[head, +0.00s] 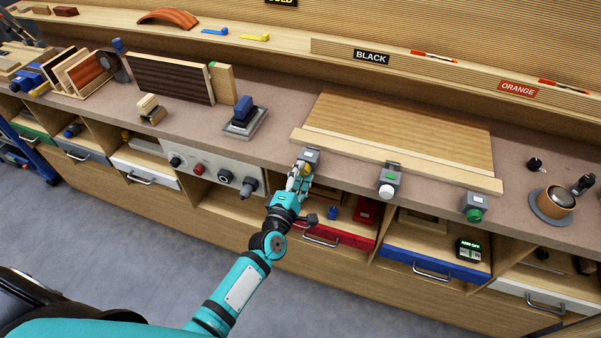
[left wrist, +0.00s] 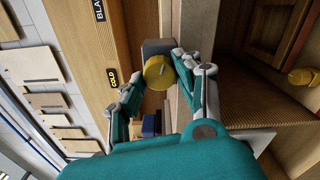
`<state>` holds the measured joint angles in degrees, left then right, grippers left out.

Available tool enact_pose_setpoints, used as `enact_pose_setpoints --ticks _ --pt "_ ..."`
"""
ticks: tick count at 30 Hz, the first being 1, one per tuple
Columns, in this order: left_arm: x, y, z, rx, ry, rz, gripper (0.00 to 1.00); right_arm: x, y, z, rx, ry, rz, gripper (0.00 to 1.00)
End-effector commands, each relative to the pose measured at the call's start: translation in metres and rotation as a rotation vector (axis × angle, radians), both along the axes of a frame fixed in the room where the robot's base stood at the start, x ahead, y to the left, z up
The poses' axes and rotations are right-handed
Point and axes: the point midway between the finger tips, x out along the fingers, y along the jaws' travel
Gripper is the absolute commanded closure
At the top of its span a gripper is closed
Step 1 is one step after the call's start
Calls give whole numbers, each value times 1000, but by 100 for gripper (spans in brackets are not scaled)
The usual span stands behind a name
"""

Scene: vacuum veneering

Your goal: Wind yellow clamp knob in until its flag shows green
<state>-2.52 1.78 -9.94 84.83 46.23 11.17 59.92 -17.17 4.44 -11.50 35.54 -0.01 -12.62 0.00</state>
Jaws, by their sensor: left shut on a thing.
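The yellow clamp knob (left wrist: 158,72) faces my wrist camera on its dark grey clamp body (left wrist: 157,46). My left gripper (left wrist: 160,77) is shut on the knob, with one finger on each side of it. In the head view, the gripper (head: 300,176) is at the front edge of the bench, at the leftmost of three clamps. The grey body of that clamp (head: 309,153) shows above the fingers, and the knob is mostly hidden by them. I cannot make out the clamp's flag or its colour in either view. My right gripper is out of view.
A clamp with a white knob (head: 388,189) and one with a green knob (head: 474,214) stand to the right along the pale batten (head: 400,160). An open red drawer (head: 335,235) lies below my left arm. A control panel (head: 215,172) is to the left.

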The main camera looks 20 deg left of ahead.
Motion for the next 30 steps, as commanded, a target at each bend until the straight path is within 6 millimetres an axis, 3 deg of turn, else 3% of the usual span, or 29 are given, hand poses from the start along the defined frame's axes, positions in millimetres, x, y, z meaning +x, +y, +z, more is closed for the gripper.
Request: enact_pose_setpoints --ticks 30 --pt "0 -1 2 963 -31 -1 98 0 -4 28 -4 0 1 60"
